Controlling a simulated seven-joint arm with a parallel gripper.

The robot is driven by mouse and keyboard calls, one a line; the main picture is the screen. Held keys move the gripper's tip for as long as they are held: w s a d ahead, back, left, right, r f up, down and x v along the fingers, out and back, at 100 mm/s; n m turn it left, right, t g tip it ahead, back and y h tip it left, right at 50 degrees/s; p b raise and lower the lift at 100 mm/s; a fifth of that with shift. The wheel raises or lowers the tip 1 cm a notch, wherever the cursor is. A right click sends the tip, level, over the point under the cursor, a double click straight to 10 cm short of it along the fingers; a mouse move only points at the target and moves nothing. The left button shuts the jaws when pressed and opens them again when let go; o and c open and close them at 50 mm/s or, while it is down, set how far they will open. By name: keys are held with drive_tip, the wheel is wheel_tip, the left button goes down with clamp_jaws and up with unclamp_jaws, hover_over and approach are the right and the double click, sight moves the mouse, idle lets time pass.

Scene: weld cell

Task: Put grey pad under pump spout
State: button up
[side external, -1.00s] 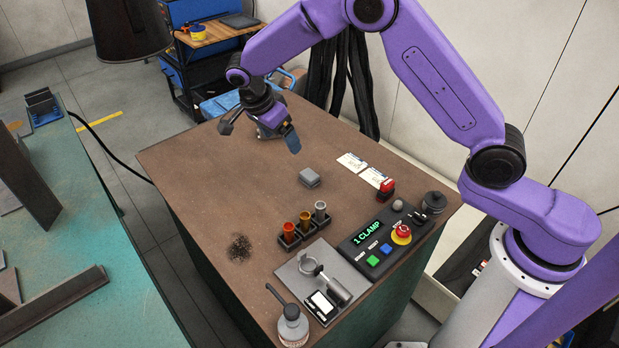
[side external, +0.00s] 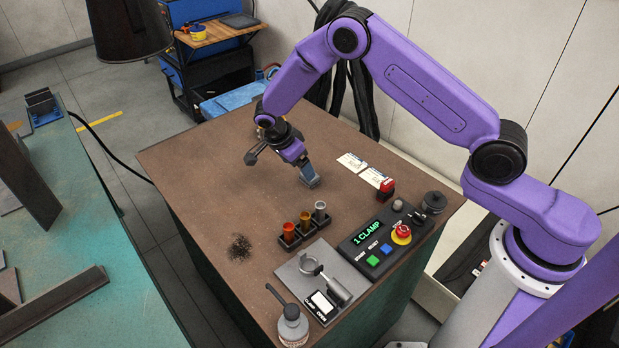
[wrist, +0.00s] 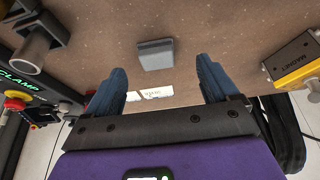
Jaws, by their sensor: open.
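The grey pad (wrist: 155,54) is a small rounded block lying on the brown bench top. In the wrist view it sits just beyond my fingertips, roughly centred between them. My gripper (side external: 308,176) is open and empty, with blue fingers, low over the bench; the fingers also show in the wrist view (wrist: 160,70). In the side view the fingers mostly hide the pad. The pump bottle (side external: 292,328) stands at the bench's near edge, with its dark spout (side external: 276,294) pointing up-left.
A rack of small cups (side external: 303,231), a plate with a clamp ring (side external: 318,280) and a control panel (side external: 385,240) reading "1 CLAMP" lie between pad and pump or to the right. Dark filings (side external: 239,247) lie left. White cards (side external: 376,177) lie behind. A yellow magnet block (wrist: 292,64) is at right.

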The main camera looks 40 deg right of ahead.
sight(305, 182)
drive_tip(key=shift+s+x, duration=0.15)
drive_tip(key=shift+x, duration=1.15)
drive_tip(key=shift+s+x, duration=0.15)
drive_tip(key=shift+x, duration=1.2)
drive_tip(key=shift+d+r, duration=0.1)
drive_tip(key=c, duration=1.2)
drive_tip(key=shift+r, duration=0.1)
